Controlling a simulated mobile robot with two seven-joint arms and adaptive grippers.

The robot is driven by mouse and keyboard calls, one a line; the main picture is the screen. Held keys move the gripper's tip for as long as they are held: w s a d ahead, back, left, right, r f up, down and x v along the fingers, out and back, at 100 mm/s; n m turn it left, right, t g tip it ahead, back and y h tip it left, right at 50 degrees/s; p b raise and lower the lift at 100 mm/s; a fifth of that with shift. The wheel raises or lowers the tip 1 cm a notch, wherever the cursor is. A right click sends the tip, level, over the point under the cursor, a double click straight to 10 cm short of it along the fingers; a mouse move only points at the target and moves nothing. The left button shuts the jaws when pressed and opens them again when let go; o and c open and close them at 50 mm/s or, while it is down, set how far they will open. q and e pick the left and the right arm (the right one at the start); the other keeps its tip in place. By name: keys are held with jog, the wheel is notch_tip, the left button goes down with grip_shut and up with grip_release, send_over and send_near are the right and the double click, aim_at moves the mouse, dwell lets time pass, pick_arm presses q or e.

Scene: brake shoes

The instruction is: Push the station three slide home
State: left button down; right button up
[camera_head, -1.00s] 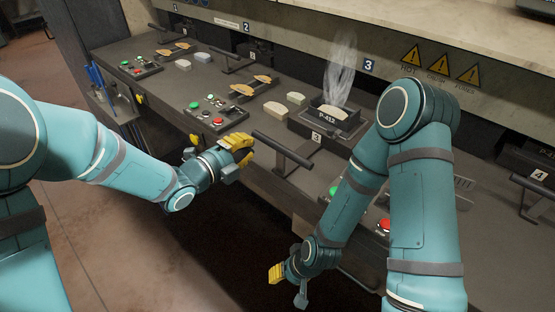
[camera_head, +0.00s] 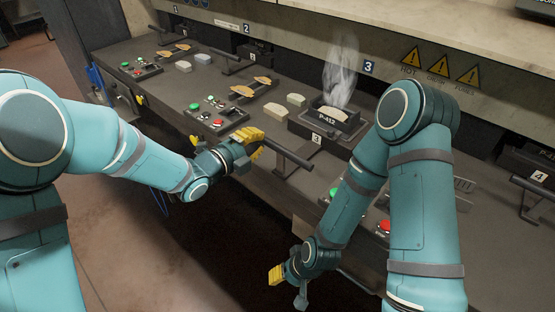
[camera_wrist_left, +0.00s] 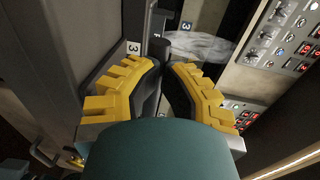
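The station three slide (camera_head: 296,176) is at the bench's front edge, with a black bar handle (camera_head: 290,154) sticking out toward me, below a plate marked 3. Behind it stands a dark block labelled P-412 (camera_head: 325,120) holding a pale piece, with smoke rising. My right gripper (camera_head: 275,275) hangs low in front of the bench, away from the handle.
A button panel (camera_head: 212,113) and pale brake shoes (camera_head: 276,109) lie left of station three. My right arm crosses in front of another panel with a red button (camera_head: 384,227). The station four handle (camera_head: 531,191) is at the far right. Hot warning signs (camera_head: 438,66) hang above.

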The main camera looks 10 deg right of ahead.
pick_arm(q)
jog(key=shift+w+d+r, duration=0.1)
jog(key=shift+w+d, duration=0.05)
jog(key=shift+d, duration=0.15)
jog(key=shift+w+d+r, duration=0.1)
jog(key=shift+w+d, duration=0.2)
jog(key=shift+d, duration=0.1)
jog(key=shift+x, duration=0.9)
send_near(312, 103)
jog(key=shift+s+a+f, duration=0.25)
jog(key=shift+s+a, duration=0.05)
jog(key=shift+a, duration=0.2)
jog(key=shift+s+a+f, duration=0.3)
jog(key=shift+s+a, duration=0.05)
jog(key=shift+a, duration=0.1)
jog(key=shift+r+x, duration=0.2)
jog(key=shift+x, duration=1.45)
jog(key=shift+r+x, duration=0.15)
jog(key=shift+x, duration=1.5)
jog(key=shift+r+x, duration=0.2)
jog(key=shift+x, duration=1.45)
jog(key=shift+w+d, duration=0.15)
